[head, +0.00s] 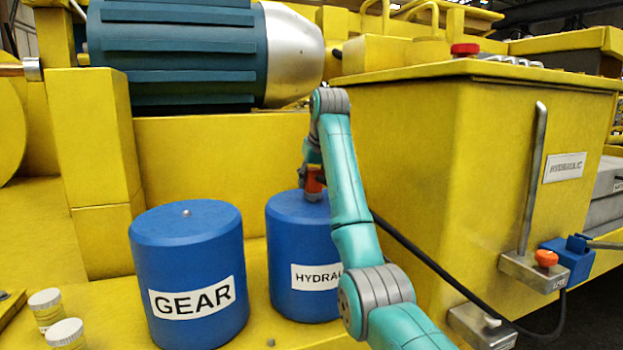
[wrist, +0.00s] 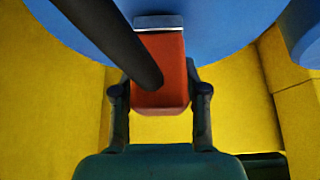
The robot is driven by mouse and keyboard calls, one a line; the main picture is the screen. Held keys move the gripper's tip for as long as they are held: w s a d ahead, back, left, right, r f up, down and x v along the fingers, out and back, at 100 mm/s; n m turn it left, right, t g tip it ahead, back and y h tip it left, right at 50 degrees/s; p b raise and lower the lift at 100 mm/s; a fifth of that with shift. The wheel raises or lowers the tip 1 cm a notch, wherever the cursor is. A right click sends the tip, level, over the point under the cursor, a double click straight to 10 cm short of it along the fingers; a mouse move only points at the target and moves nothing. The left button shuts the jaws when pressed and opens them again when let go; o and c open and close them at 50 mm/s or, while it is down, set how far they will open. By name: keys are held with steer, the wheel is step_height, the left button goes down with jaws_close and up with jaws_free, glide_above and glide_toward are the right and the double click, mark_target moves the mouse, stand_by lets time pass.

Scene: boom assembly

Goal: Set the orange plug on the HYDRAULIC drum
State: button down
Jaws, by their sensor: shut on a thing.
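The blue HYDRAULIC drum (head: 290,240) stands upright on the yellow deck, its label partly hidden by my teal arm. The orange plug (head: 314,181) is at the top of this drum, partly hidden by my arm. In the wrist view the orange plug (wrist: 165,72) is between the two fingers of my gripper (wrist: 160,95), which is shut on it. The plug's pale metal end overlaps the blue drum top (wrist: 225,28). I cannot tell whether it touches. A dark bar crosses in front of the plug.
A blue GEAR drum (head: 187,275) stands left of the HYDRAULIC drum. A yellow tank (head: 430,150) with a HYDRAULIC plate is close on the right, and a yellow wall (head: 220,170) is behind. White-capped jars (head: 66,333) stand at the lower left. A black cable (head: 440,270) runs at right.

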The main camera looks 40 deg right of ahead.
steer(key=shift+f, duration=0.5)
stand_by(0.3)
steer(key=c, duration=0.5)
jaws_free()
steer(key=shift+c, duration=0.2)
step_height(320, 180, up, 10)
steer(key=shift+f, duration=0.1)
